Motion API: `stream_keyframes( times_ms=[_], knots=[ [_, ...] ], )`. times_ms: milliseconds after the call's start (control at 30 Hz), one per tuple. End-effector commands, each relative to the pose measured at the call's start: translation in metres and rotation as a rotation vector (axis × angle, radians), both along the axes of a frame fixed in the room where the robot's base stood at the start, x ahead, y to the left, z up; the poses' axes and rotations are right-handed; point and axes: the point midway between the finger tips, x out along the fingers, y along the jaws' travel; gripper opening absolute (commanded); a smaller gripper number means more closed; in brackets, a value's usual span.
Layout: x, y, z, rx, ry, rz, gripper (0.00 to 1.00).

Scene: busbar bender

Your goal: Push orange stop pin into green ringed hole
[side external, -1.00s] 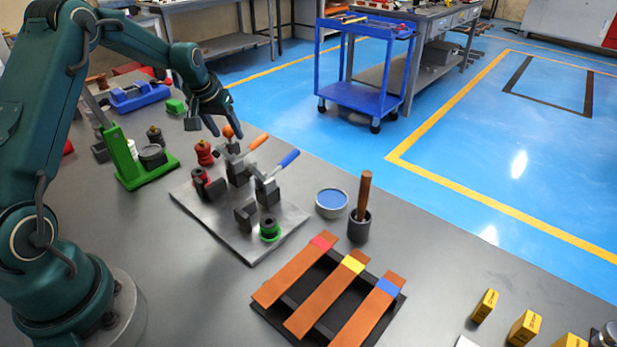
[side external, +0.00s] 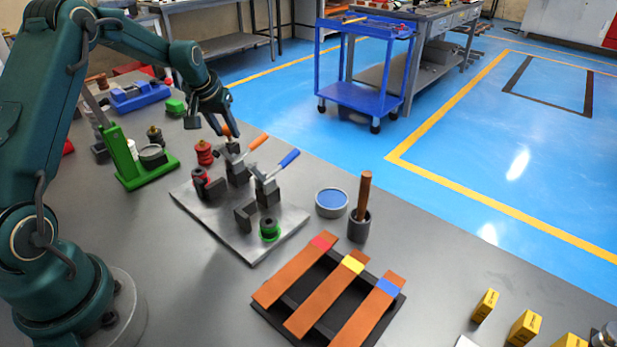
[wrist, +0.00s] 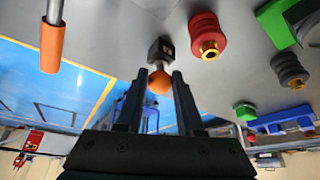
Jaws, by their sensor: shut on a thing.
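The orange stop pin, with a round orange knob (wrist: 159,82), sits at a small dark block (wrist: 160,50); its shank is mostly hidden. My gripper (wrist: 158,84) is shut on the knob, one finger on each side. In the side external view my gripper (side external: 226,132) points down at the orange knob at the back of the grey metal plate (side external: 250,248). The green ringed hole (side external: 270,230) is in a dark round boss near the plate's front corner, apart from my gripper. A similar red ringed boss (side external: 199,177) is at the plate's left.
Toggle clamps with an orange handle (side external: 251,143) and a blue handle (side external: 290,158) stand between my gripper and the green ring. A red spool-like part (side external: 205,153) and a green stand (side external: 126,160) are at left. A blue-topped tin (side external: 331,201) and copper bars (side external: 325,296) are at right.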

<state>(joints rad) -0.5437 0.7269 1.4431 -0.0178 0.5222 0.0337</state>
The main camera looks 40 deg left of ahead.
Motion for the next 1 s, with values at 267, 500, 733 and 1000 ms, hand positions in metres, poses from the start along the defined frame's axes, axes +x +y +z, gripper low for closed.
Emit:
stream_keyframes(
  times_ms=[267,500,733,1000],
  knots=[
    [0.000,0.000,0.009,0.001,-0.002,0.000,0.00],
    [0.000,0.000,0.016,0.001,-0.002,0.000,0.00],
    [0.000,0.000,0.022,0.000,-0.001,0.000,0.00],
    [0.000,0.000,0.030,0.001,-0.002,0.000,0.00]
  ],
)
